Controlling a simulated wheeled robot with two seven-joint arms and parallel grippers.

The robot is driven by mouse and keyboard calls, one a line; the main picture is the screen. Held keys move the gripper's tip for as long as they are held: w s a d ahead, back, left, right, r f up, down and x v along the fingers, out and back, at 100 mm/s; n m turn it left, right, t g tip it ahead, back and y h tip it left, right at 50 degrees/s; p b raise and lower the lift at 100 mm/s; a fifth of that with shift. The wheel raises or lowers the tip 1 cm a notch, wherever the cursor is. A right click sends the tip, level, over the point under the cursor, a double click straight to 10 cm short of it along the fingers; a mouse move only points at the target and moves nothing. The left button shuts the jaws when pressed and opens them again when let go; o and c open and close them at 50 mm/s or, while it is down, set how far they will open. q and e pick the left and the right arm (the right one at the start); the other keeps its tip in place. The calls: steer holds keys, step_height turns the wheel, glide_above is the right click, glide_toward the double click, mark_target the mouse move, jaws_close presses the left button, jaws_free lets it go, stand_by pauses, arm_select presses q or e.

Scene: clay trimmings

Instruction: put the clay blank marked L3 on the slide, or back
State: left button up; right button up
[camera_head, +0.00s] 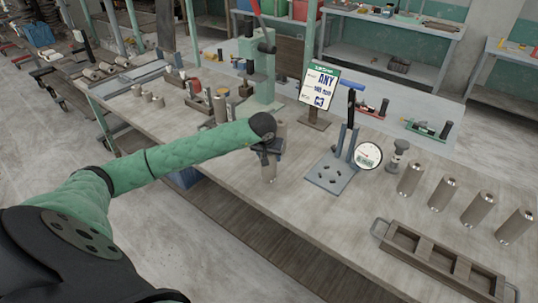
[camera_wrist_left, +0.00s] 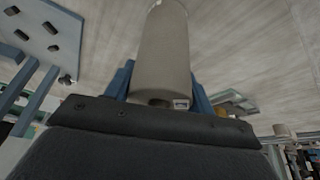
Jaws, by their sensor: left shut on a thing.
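My left gripper (camera_head: 268,152) is shut on a grey-brown clay cylinder (camera_head: 270,172), held upright over the near part of the table. In the left wrist view the same cylinder (camera_wrist_left: 160,50) stands between the blue fingers, with a small pale label low on it that I cannot read. Several similar cylinders, one of them here (camera_head: 410,179), stand in a row on the right; their marks are too small to read. I cannot tell which fixture is the slide. The right gripper is not in view.
A blue-grey plate with holes and a lever press (camera_head: 332,172) stands right of the gripper, beside a dial gauge (camera_head: 368,156). A sign (camera_head: 319,85) stands behind. An empty compartment tray (camera_head: 385,231) lies front right. Small cylinders and a green press (camera_head: 262,75) are farther left.

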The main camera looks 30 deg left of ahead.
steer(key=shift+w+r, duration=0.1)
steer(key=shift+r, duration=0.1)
arm_select(q)
steer(key=o, duration=1.5)
steer(key=shift+f, duration=0.1)
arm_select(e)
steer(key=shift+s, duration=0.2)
arm_select(q)
steer(key=shift+r, duration=0.2)
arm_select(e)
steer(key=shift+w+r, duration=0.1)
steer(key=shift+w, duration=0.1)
arm_select(q)
steer(key=shift+s+r, duration=0.15)
steer(key=shift+r, duration=0.05)
steer(key=shift+s+r+b, duration=0.1)
steer(key=shift+r+b, duration=0.15)
steer(key=shift+b, duration=0.1)
steer(key=shift+b+v, duration=1.8)
steer(key=shift+v, duration=3.65)
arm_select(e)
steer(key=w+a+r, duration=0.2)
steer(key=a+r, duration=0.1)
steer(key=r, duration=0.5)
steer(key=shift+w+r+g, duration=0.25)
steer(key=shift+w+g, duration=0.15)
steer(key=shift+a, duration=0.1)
